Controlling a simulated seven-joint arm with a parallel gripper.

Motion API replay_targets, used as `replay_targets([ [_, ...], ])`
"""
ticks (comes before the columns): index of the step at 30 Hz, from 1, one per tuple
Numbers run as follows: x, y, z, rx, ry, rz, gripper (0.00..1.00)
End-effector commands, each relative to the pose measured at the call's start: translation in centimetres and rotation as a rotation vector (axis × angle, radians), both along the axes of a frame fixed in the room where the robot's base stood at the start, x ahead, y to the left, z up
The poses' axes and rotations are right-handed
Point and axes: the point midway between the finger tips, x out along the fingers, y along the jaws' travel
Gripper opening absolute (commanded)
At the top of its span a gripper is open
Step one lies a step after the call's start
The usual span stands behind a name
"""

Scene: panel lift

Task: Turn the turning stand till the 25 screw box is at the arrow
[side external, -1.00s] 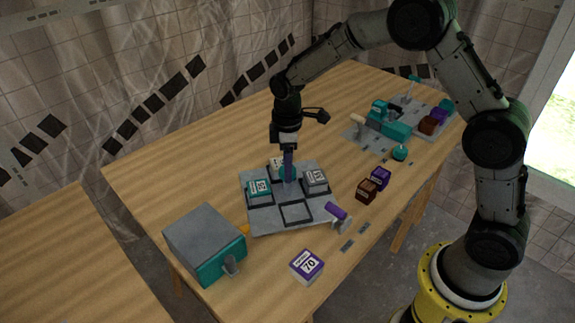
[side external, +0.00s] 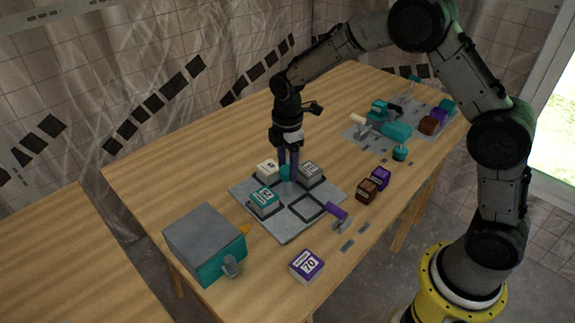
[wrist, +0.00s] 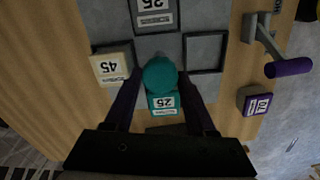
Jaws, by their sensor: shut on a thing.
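The turning stand (side external: 285,228) is a grey square plate with a teal knob (wrist: 160,73) at its centre. My gripper (side external: 288,170) is shut on the knob, one purple finger on each side. A teal box (side external: 264,202) marked 25 sits on the stand's side facing the orange arrow (side external: 245,229), roughly in line with it. A grey box (side external: 310,173), also seemingly marked 25 in the wrist view (wrist: 155,14), sits opposite. A cream box (side external: 267,170) marked 45 is at the back left. The fourth place (side external: 307,207) is empty. The small label words are unreadable.
A grey and teal cabinet (side external: 203,240) stands left of the arrow. A lever with a purple handle (side external: 336,211) is by the stand's right corner. A purple box (side external: 306,265) marked 70 lies in front. Brown (side external: 367,190) and purple (side external: 380,178) boxes lie right.

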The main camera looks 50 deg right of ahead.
Motion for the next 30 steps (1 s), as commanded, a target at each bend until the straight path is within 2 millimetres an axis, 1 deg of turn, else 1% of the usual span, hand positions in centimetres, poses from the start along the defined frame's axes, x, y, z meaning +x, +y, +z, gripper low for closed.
replay_targets([
  [9,0.12,0.05,0.22,0.001,-0.004,0.058,0.0],
  [25,0.13,0.05,0.24,0.001,-0.006,0.067,0.0],
  [26,0.13,0.05,0.24,0.001,-0.006,0.067,0.61],
  [27,0.12,0.06,0.23,0.001,-0.005,0.067,0.68],
  [30,0.09,0.05,0.17,0.001,-0.003,0.067,0.85],
])
